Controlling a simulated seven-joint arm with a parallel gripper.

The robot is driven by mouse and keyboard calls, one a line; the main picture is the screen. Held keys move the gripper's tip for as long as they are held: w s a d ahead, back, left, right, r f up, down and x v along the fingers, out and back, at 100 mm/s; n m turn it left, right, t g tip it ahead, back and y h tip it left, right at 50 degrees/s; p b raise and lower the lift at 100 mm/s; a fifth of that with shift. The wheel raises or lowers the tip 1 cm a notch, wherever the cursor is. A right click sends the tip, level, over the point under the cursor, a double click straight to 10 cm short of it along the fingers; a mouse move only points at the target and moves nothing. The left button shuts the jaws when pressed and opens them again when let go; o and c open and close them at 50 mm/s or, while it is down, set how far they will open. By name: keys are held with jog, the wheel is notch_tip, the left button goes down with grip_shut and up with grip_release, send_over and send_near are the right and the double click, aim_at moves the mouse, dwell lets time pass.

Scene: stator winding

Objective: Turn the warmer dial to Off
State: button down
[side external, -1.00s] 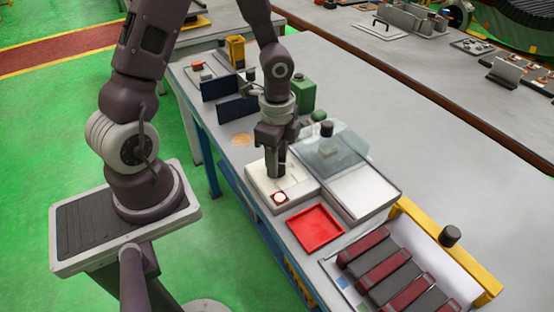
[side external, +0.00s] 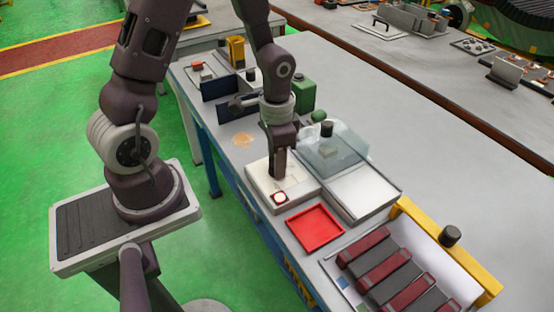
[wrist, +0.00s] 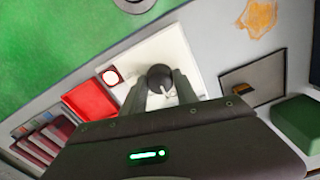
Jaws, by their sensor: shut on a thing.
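The warmer (side external: 297,193) is a pale, low box on the bench, with a small red and white round part (side external: 279,197) on its front. Its pale top also shows in the wrist view (wrist: 190,60). My gripper (side external: 278,172) points down over the box. In the wrist view its fingers (wrist: 161,90) are shut on the dark round dial (wrist: 159,73), one on each side. A short light pointer shows at the dial's lower edge. The markings around the dial are too small to read.
A red tray (side external: 315,228) lies right in front of the warmer. A clear-lidded box (side external: 334,150) stands close behind it. A rack of dark red and grey bars (side external: 385,265) is at the lower right. A green container (side external: 303,92) and dark blue panels (side external: 220,88) stand farther back.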

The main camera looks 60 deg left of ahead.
dwell(0.4)
jog(key=c, duration=0.9)
grip_release()
jog(key=shift+c, duration=0.2)
notch_tip(320, 180, up, 7)
jog(key=shift+r, duration=0.1)
jog(key=s+d+r+n+t, duration=0.1)
jog(key=s+d+r+t, duration=0.1)
jog(key=s+r, duration=0.4)
jog(key=s+d+r+n+t, duration=0.1)
jog(key=s+d+r+t, duration=0.2)
jog(key=s+r, duration=0.4)
notch_tip(320, 180, up, 3)
jog(key=shift+f+n+t, duration=0.1)
jog(key=shift+n+t, duration=0.2)
jog(key=shift+n, duration=0.1)
